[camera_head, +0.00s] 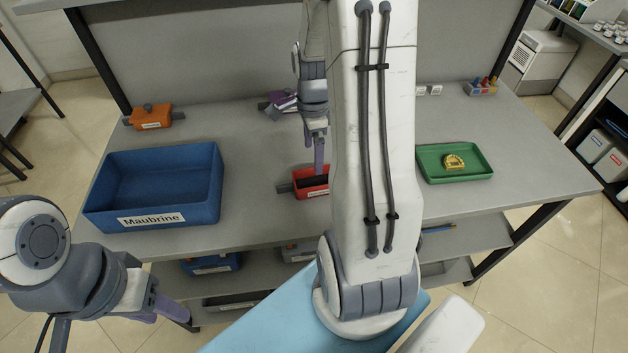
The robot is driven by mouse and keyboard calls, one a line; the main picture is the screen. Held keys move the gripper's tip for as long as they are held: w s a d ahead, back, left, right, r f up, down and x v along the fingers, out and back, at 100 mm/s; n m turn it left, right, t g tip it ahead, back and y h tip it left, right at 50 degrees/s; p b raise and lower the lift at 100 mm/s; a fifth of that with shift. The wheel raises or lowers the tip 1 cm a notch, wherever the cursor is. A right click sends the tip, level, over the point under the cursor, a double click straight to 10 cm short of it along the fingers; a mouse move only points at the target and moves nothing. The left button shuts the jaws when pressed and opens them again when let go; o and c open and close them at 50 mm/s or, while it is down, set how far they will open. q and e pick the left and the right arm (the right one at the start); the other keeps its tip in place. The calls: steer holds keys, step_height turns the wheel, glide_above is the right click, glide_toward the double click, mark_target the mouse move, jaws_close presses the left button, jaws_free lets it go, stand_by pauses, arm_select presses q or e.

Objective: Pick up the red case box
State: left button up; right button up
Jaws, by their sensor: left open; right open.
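The red case box (311,193) sits on the grey table near its front edge, with a dark opening on top and a grey part sticking out to its left. Its right side is hidden behind my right arm. My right gripper (318,158) points down at the box, with a purple finger overlapping its back rim in the picture. I cannot tell whether they touch; the other finger is not clearly visible. My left gripper (158,311) is open and empty, low in front of the table at the left.
A blue bin (152,219) labelled Maubrine stands left on the table. An orange box (151,118) is behind it. A green tray (455,177) with a yellow object (454,161) lies right. Dark and purple items (282,102) lie at the back. Shelves with bins are below.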

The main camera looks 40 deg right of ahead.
glide_above(316, 179)
steer(key=s+a, duration=0.1)
step_height(316, 179, down, 5)
steer(key=shift+s+a+f, duration=0.15)
step_height(316, 179, down, 4)
steer(key=shift+s+p, duration=0.15)
steer(key=shift+p, duration=0.75)
steer(key=shift+f, duration=0.6)
steer(key=c, duration=1.2)
